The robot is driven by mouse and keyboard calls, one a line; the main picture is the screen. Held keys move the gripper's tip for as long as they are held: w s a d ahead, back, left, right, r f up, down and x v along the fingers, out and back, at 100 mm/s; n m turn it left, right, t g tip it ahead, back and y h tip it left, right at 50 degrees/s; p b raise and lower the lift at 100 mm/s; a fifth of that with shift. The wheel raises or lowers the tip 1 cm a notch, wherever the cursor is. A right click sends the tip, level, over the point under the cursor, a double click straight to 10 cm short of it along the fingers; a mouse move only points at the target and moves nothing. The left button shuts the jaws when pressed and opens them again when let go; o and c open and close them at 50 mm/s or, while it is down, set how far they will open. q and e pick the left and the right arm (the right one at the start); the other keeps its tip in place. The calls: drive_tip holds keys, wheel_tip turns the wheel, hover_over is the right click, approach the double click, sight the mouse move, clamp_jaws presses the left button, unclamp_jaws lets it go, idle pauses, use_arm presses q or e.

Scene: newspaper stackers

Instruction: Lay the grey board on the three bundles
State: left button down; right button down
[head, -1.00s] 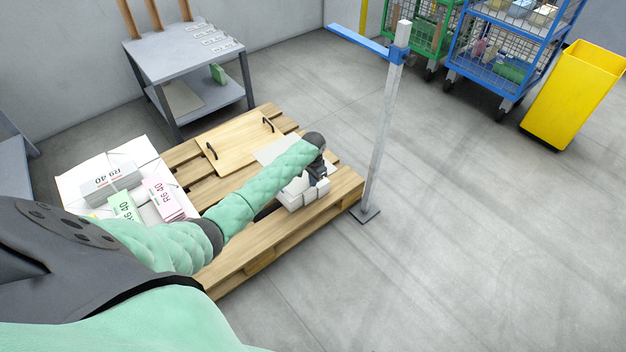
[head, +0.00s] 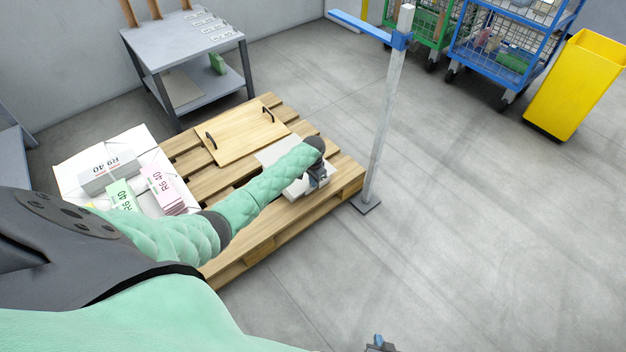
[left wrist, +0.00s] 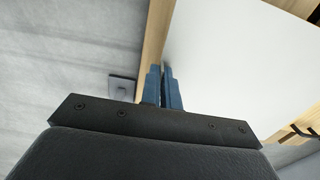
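The grey board (head: 271,152), a thin pale sheet, lies roughly flat over the pallet's front right corner, partly hidden by my left arm. It fills much of the left wrist view (left wrist: 235,75). My left gripper (head: 320,181) is at its right-hand end. In the left wrist view its blue fingers (left wrist: 163,75) are nearly together, with the board's edge running between them. Pale blocks, apparently the bundles, are mostly covered under the board; contact all round cannot be told. My right gripper (head: 379,344) only peeks in at the bottom edge, its opening unclear.
A wooden board with two black handles (head: 245,135) lies on the pallet (head: 250,245). Labelled stacks, grey, green and pink (head: 163,190), sit on a white base at left. A post with a blue arm (head: 385,120) stands beside the pallet's right corner.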

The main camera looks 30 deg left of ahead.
use_arm(q)
drive_tip(key=shift+f, duration=0.25)
use_arm(e)
drive_tip(key=shift+w+r, duration=0.1)
drive_tip(key=shift+w, duration=0.1)
use_arm(q)
drive_tip(key=shift+f+b, duration=0.3)
drive_tip(key=shift+f, duration=0.25)
use_arm(e)
drive_tip(key=shift+w, duration=0.1)
use_arm(q)
drive_tip(key=c, duration=1.6)
unclamp_jaws()
drive_tip(key=shift+o, duration=0.2)
